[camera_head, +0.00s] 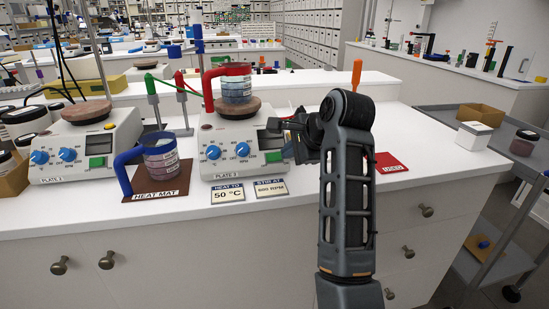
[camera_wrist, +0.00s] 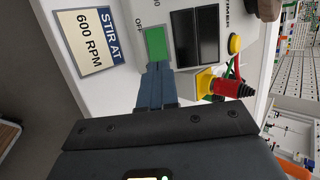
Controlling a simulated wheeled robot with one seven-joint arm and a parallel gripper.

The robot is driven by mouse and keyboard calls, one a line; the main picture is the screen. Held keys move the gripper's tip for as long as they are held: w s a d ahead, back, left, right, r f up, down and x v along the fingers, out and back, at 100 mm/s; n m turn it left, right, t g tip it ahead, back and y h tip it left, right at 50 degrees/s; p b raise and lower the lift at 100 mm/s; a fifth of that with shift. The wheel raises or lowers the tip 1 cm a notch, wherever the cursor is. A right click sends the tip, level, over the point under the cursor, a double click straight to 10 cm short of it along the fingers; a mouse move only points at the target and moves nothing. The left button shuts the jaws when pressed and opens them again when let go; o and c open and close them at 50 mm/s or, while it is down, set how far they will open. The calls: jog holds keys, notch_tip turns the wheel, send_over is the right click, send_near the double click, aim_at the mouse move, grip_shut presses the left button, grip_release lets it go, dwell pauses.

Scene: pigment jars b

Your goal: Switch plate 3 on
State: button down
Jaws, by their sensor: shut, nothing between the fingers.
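The right-hand hot plate (camera_head: 222,150) has a label that seems to read PLATE 3, two blue knobs, a dark display and a green switch (camera_head: 273,157). A red-handled jar (camera_head: 236,85) stands on its round top. In the wrist view the green switch (camera_wrist: 155,43) has OFF printed at one end; whether it is on or off I cannot tell. My gripper (camera_wrist: 156,68) is shut and empty, its fingertips right at the switch's lower edge in that view. Whether they touch it I cannot tell. In the head view my gripper (camera_head: 300,138) is at the plate's right front.
Another hot plate (camera_head: 85,148) stands at left. A blue-handled jar (camera_head: 160,160) is on the brown HEAT MAT (camera_head: 150,190). Cards reading 50 °C (camera_head: 227,194) and 600 RPM (camera_head: 271,189) lie in front. A red mat (camera_head: 390,164) lies right of my arm. A red-and-yellow connector (camera_wrist: 225,85) is beside my fingers.

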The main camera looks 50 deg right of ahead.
jog(key=shift+w+d+f, duration=0.2)
jog(key=shift+w+f, duration=0.15)
dwell(0.5)
jog(key=a+p+v, duration=0.1)
jog(key=p+v, duration=0.2)
jog(key=v, duration=0.8)
jog(key=shift+r, duration=0.2)
dwell(0.6)
